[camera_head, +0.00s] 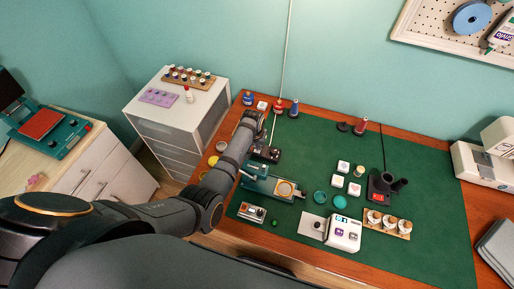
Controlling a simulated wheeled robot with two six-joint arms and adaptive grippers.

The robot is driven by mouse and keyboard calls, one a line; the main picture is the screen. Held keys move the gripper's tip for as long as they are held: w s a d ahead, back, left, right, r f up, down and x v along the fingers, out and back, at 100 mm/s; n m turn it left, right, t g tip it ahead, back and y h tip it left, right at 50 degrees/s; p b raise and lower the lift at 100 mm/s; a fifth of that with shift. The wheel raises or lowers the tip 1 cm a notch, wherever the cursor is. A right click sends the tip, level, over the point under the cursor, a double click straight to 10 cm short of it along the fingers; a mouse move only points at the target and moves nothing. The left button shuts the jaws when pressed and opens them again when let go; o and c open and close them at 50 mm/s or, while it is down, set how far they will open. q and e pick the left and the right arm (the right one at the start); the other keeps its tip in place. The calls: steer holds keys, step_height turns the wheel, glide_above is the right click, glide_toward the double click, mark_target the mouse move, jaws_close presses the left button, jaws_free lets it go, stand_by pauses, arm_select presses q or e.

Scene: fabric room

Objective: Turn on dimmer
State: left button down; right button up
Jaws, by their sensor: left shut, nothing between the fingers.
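I cannot tell for sure which item is the dimmer. A small grey box with a reddish part (252,212) lies near the mat's front left. A white box with small coloured parts and a flat plate with a dark knob (345,233) stands at the mat's front middle. My left arm comes in from the left and bends up over the table's left edge. My left gripper (267,153) is small and dark at its far end, shut and empty, above the mat's back left. It is apart from both boxes. My right gripper is out of view.
A teal machine (262,184) stands just in front of my left gripper. A white drawer cabinet (165,118) is at left.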

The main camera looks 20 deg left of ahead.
arm_select(q)
step_height(320, 180, up, 5)
steer(key=p, duration=0.5)
steer(key=shift+a, duration=0.1)
steer(key=shift+s+r, duration=0.15)
steer(key=shift+s, duration=0.4)
steer(key=w+b+v, duration=0.1)
steer(key=w+v, duration=0.1)
steer(key=v, duration=0.5)
glide_above(257, 152)
steer(key=s, duration=0.4)
steer(key=shift+s+r, duration=0.1)
steer(key=shift+r, duration=0.3)
steer(key=shift+a, duration=0.1)
